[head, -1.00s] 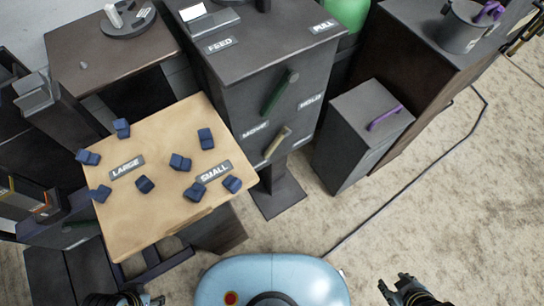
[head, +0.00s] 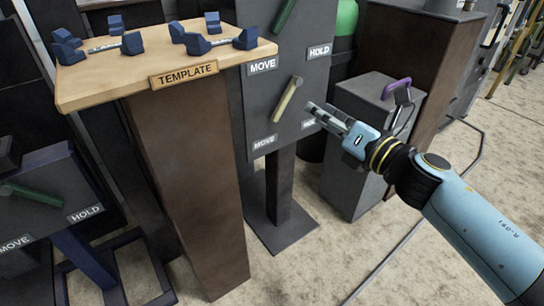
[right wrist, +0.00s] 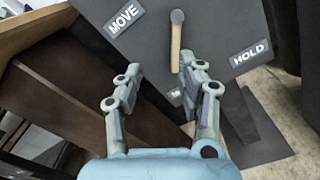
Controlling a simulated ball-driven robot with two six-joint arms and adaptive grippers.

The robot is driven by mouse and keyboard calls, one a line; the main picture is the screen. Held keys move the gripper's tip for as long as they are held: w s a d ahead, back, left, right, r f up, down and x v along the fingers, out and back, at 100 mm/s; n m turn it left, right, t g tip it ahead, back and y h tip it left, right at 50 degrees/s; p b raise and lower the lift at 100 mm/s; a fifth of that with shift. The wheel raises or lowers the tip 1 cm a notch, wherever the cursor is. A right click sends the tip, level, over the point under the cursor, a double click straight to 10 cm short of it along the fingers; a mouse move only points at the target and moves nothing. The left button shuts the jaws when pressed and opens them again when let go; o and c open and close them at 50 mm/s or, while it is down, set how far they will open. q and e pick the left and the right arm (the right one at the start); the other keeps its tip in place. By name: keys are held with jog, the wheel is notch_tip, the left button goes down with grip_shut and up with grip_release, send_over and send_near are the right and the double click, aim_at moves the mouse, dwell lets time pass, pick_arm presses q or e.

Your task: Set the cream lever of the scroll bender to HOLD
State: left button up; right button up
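The cream lever (head: 287,100) is on the dark panel of the scroll bender (head: 312,84). It hangs from its pivot, slanting down and left toward the lower MOVE label (head: 264,142). The lower HOLD label (head: 309,124), to its right, is partly hidden by my right gripper (head: 316,112). That gripper is open and empty, right of the lever and apart from it in the head view. In the right wrist view the cream lever (right wrist: 175,45) stands ahead of the spread fingers (right wrist: 162,70), with the HOLD label (right wrist: 250,52) to the right. My left gripper is out of view.
A green lever (head: 283,14) sits above on the same panel. The template table (head: 130,72) with blue blocks stands left. A grey box (head: 360,110) with a purple handle stands right. Another panel (head: 45,200) with a green lever is lower left.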

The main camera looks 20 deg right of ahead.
jog(key=b, duration=0.2)
send_near(284, 107)
jog(key=s, duration=0.2)
jog(key=x, duration=0.9)
jog(key=shift+w+d+b, duration=0.25)
jog(key=shift+w+b, duration=0.05)
jog(key=shift+b, duration=0.1)
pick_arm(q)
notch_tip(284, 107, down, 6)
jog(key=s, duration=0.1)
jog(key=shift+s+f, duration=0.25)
pick_arm(e)
jog(key=shift+w+a, duration=0.25)
jog(key=shift+w, duration=0.4)
jog(key=shift+r, duration=0.1)
grip_shut()
